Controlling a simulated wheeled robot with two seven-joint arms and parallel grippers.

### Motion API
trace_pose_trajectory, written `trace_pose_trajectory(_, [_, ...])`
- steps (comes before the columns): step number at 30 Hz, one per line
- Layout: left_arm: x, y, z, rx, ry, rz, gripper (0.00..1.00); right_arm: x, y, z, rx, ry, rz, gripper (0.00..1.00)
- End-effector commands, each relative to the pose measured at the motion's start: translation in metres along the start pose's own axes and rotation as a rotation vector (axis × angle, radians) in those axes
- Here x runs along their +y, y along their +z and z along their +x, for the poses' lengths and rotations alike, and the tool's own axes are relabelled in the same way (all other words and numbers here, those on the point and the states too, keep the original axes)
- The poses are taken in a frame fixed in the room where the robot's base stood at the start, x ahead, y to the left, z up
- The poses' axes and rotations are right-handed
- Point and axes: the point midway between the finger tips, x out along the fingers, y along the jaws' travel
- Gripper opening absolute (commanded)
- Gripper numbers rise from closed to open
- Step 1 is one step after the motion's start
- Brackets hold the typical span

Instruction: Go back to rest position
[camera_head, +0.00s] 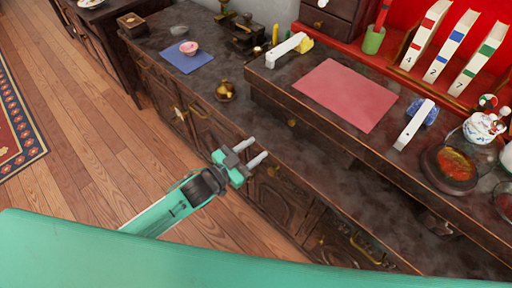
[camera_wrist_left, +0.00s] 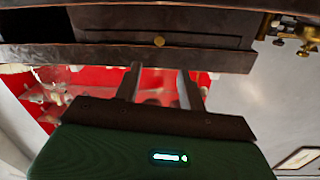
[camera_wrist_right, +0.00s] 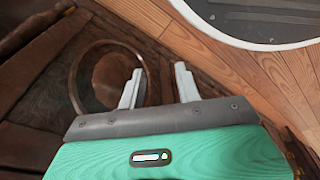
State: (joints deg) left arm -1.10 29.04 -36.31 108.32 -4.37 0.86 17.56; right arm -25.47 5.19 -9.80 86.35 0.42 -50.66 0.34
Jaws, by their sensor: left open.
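My left gripper (camera_head: 257,148) is open and empty in the head view. It is in front of the dark cabinet's drawer fronts, beside the lower counter's edge. In the left wrist view, its two fingers (camera_wrist_left: 160,82) stand apart with nothing between them. My right gripper shows only in the right wrist view (camera_wrist_right: 158,82). Its fingers are apart and empty, with a round hoop-like shape close by the left finger and wood floor beyond. I cannot tell whether the finger touches the hoop.
The dark counter (camera_head: 215,85) holds a blue mat (camera_head: 187,62) with a pink cup (camera_head: 188,47) and a small brass pot (camera_head: 225,91). Open wood floor (camera_head: 95,130) lies to the left.

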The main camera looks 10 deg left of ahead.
Motion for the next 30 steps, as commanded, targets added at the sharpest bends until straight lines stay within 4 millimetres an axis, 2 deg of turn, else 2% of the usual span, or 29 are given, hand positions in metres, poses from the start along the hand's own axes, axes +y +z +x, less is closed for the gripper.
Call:
trace_pose_trajectory(9, [0.0,0.0,0.0,0.0,0.0,0.0,0.41,0.001,0.003,0.001,-0.002,0.002,-0.001,0.34])
trace_pose_trajectory(12, [-0.001,0.002,0.0,-0.005,-0.003,-0.001,0.41,0.001,-0.004,0.001,0.008,0.001,0.001,0.34])
trace_pose_trajectory(14, [-0.004,0.01,0.0,-0.024,-0.014,-0.004,0.41,0.001,-0.003,0.002,0.007,0.001,0.0,0.34])
trace_pose_trajectory(16, [-0.011,0.03,-0.002,-0.072,-0.04,-0.012,0.41,0.001,0.003,0.004,0.0,0.001,-0.001,0.34])
trace_pose_trajectory(17, [-0.015,0.042,-0.004,-0.102,-0.056,-0.017,0.41,0.001,0.007,0.006,-0.002,0.001,-0.002,0.34])
trace_pose_trajectory(20, [-0.031,0.099,-0.018,-0.235,-0.123,-0.039,0.41,0.001,0.022,0.014,-0.013,0.002,-0.005,0.34])
trace_pose_trajectory(21, [-0.035,0.127,-0.028,-0.3,-0.151,-0.051,0.41,0.002,0.03,0.018,-0.018,0.003,-0.006,0.34])
trace_pose_trajectory(23, [-0.039,0.168,-0.047,-0.398,-0.191,-0.073,0.41,0.002,0.041,0.023,-0.023,0.004,-0.009,0.34])
trace_pose_trajectory(24, [-0.039,0.195,-0.063,-0.466,-0.216,-0.088,0.41,0.003,0.05,0.027,-0.027,0.004,-0.01,0.34])
trace_pose_trajectory(26, [-0.036,0.233,-0.089,-0.565,-0.248,-0.115,0.41,0.003,0.062,0.031,-0.034,0.005,-0.012,0.34])
trace_pose_trajectory(27, [-0.03,0.257,-0.109,-0.631,-0.265,-0.134,0.41,0.004,0.071,0.033,-0.038,0.006,-0.013,0.34])
trace_pose_trajectory(29, [-0.019,0.289,-0.14,-0.728,-0.288,-0.163,0.41,0.005,0.083,0.036,-0.042,0.007,-0.016,0.34])
trace_pose_trajectory(30, [-0.01,0.309,-0.162,-0.791,-0.3,-0.182,0.41,0.005,0.091,0.038,-0.046,0.007,-0.017,0.34])
